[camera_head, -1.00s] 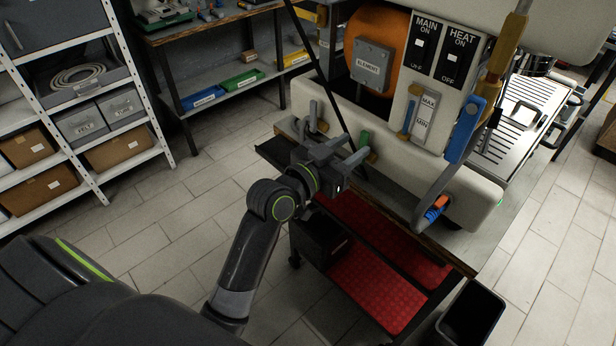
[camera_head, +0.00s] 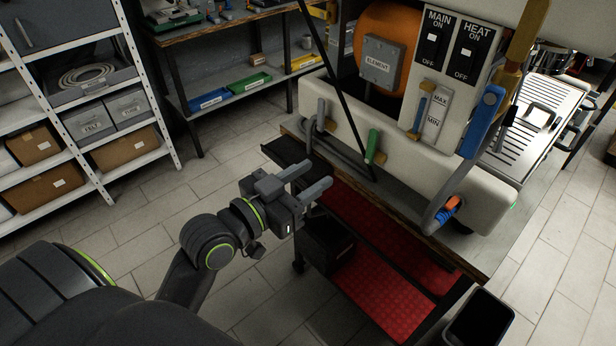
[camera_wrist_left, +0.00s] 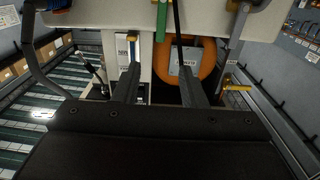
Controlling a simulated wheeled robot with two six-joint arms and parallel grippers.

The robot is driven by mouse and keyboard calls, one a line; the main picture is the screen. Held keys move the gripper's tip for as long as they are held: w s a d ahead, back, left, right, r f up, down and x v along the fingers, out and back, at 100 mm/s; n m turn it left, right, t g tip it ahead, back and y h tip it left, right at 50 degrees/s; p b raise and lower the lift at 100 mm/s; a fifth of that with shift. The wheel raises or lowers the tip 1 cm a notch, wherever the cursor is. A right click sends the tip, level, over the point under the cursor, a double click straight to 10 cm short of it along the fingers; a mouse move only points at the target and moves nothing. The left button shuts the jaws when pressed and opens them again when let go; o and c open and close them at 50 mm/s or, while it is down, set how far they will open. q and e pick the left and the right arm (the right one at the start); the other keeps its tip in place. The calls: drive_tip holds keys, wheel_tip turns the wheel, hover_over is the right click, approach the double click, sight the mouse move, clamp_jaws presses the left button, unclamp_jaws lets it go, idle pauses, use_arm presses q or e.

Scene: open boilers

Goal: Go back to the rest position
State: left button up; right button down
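My left gripper (camera_head: 308,180) is in front of the boiler's workbench, apart from the boiler, its two fingers spread with nothing between them. In the left wrist view the fingers (camera_wrist_left: 168,82) also stand apart and empty, pointing toward the boiler. The white boiler (camera_head: 400,155) carries MAIN and HEAT switches (camera_head: 450,45), a MAX/MIN gauge (camera_head: 433,113), a grey ELEMENT box (camera_head: 381,64) on an orange disc and a green-handled valve (camera_head: 373,146). My right gripper is in neither view.
The workbench's wooden edge (camera_head: 455,258) runs before the boiler, with red shelves (camera_head: 385,295) below. A black bin (camera_head: 478,318) stands at the lower right. Shelving (camera_head: 125,95) with boxes is at the left. The tiled floor (camera_head: 150,220) between is clear.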

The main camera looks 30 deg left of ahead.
use_arm(q)
drive_tip(key=w+a+f+n+g+y, duration=0.2)
drive_tip(key=a+f, duration=0.1)
drive_tip(key=f, duration=0.8)
drive_tip(key=w+a+f+n+g+y, duration=0.1)
drive_tip(key=w+a+f+g+y, duration=0.15)
drive_tip(key=f, duration=0.75)
drive_tip(key=s+a+f+n+g+y, duration=0.1)
drive_tip(key=s+a+f+g, duration=0.15)
drive_tip(key=f, duration=0.75)
drive_tip(key=s+a+f+n+g+y, duration=0.15)
drive_tip(key=s+f, duration=0.25)
drive_tip(key=f, duration=0.6)
drive_tip(key=s+a+f+g, duration=0.2)
drive_tip(key=s+f+g, duration=0.2)
drive_tip(key=s+f, duration=1.15)
drive_tip(key=s+d+f+g, duration=0.1)
drive_tip(key=s+f, duration=0.3)
drive_tip(key=s, duration=0.4)
drive_tip(key=s+f+g, duration=0.2)
drive_tip(key=s+f, duration=0.2)
drive_tip(key=s, duration=0.5)
drive_tip(key=shift+s+d+m, duration=0.25)
drive_tip(key=shift+d+m, duration=0.1)
drive_tip(key=shift+d, duration=0.05)
